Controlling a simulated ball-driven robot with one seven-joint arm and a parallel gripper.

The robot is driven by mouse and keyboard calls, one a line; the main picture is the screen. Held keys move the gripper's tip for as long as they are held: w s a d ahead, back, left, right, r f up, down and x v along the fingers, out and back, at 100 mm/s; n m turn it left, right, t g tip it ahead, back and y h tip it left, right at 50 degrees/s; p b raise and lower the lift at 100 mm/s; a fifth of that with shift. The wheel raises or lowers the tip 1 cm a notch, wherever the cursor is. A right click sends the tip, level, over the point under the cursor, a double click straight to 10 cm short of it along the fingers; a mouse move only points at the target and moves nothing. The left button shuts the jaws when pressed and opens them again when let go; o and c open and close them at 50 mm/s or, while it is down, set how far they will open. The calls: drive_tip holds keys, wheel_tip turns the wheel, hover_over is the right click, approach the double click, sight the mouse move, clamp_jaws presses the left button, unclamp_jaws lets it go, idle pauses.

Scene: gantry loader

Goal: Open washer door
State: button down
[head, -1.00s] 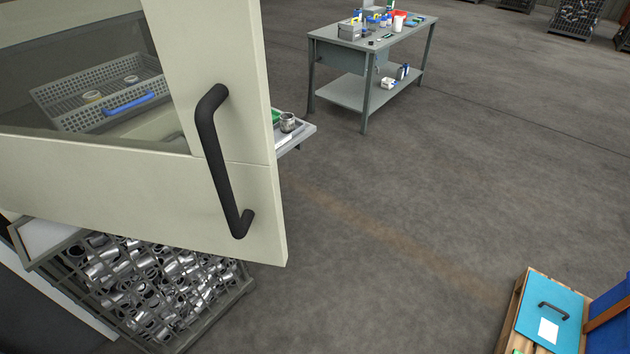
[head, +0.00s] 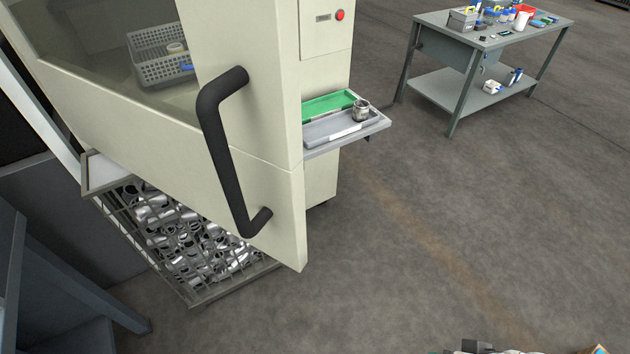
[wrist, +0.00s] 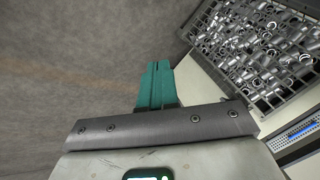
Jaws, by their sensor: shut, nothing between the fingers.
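The washer door (head: 215,170) is a cream panel with a dark window and a long black bar handle (head: 222,150) on its right side, in the head view. Nothing holds the handle. The door's free edge stands in front of the cream washer body (head: 325,75); how far it is open I cannot tell. A grey mesh basket (head: 150,72) shows through the window. In the wrist view my gripper (wrist: 156,66) has teal fingers, shut together and empty, over bare floor. The handle is not clearly seen in the wrist view.
A crate of metal rings (head: 190,245) sits below the door; it also shows in the wrist view (wrist: 262,55). A shelf with a green tray (head: 328,104) and a metal part (head: 361,110) juts from the washer. A workbench (head: 500,35) stands behind.

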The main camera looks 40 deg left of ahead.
sight(303, 189)
drive_tip(key=w+a+r+n+g+y+b, duration=0.1)
drive_tip(key=w+a+r+n+g, duration=0.1)
drive_tip(key=w+a+r+n, duration=0.5)
drive_tip(key=w+a+r+n+g+y+b, duration=0.1)
drive_tip(key=w+a+r+g, duration=0.15)
drive_tip(key=a+r, duration=0.6)
drive_tip(key=a+r+n+g+h+b, duration=0.15)
drive_tip(key=a+r+n, duration=0.35)
drive_tip(key=r, duration=0.5)
drive_tip(key=a+r+n+g+h, duration=0.1)
drive_tip(key=a+r+n+h, duration=0.1)
drive_tip(key=a+r, duration=0.6)
drive_tip(key=shift+s+a+f+p, duration=0.1)
drive_tip(key=shift+s+a+f, duration=0.2)
drive_tip(key=shift+s+f, duration=1.05)
drive_tip(key=shift+s+a+f+p, duration=0.1)
drive_tip(key=shift+s+a+f, duration=0.2)
drive_tip(key=shift+s+f, duration=1)
drive_tip(key=shift+s+a+f+p, duration=0.1)
drive_tip(key=shift+s+a+f, duration=0.4)
drive_tip(key=shift+s, duration=1.45)
drive_tip(key=shift+d+f, duration=0.15)
